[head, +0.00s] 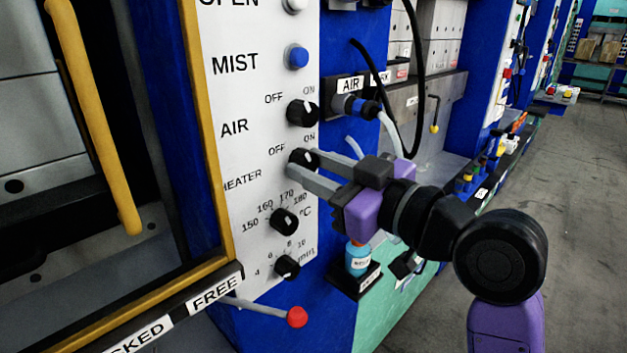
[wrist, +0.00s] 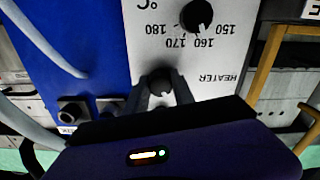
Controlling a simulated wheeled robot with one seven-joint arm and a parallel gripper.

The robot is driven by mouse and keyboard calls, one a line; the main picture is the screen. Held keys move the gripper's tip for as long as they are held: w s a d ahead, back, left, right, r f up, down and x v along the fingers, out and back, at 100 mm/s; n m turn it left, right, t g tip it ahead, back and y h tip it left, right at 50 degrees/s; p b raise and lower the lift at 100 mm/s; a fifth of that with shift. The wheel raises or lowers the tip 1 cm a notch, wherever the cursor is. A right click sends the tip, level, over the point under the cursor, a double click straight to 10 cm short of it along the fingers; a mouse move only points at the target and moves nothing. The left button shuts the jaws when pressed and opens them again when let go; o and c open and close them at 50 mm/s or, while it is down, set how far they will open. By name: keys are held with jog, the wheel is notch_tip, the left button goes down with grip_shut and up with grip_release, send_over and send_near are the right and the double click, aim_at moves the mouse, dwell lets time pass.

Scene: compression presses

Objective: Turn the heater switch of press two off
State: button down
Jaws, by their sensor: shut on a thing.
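The heater switch (head: 301,159) is a black rotary knob on the white panel, with OFF and ON printed above it and HEATER to its left. My gripper (head: 303,166) is at this knob, its two grey fingers shut on it. In the wrist view the heater switch (wrist: 162,82) sits between the fingertips (wrist: 161,92), with the HEATER label beside it upside down. The fingers partly hide the knob, so I cannot tell clearly which way its pointer faces.
The AIR switch (head: 302,113) is just above, and the temperature knob (head: 285,221) just below. A smaller knob (head: 287,266) and a red-ended lever (head: 297,317) are lower. A yellow handle (head: 95,110) stands at left. Hoses hang at right; open floor (head: 570,220) lies beyond.

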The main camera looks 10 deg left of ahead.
jog(key=shift+n, duration=0.4)
jog(key=c, duration=1.1)
grip_release()
jog(key=shift+o, duration=0.2)
jog(key=b+v, duration=0.1)
jog(key=v, duration=0.7)
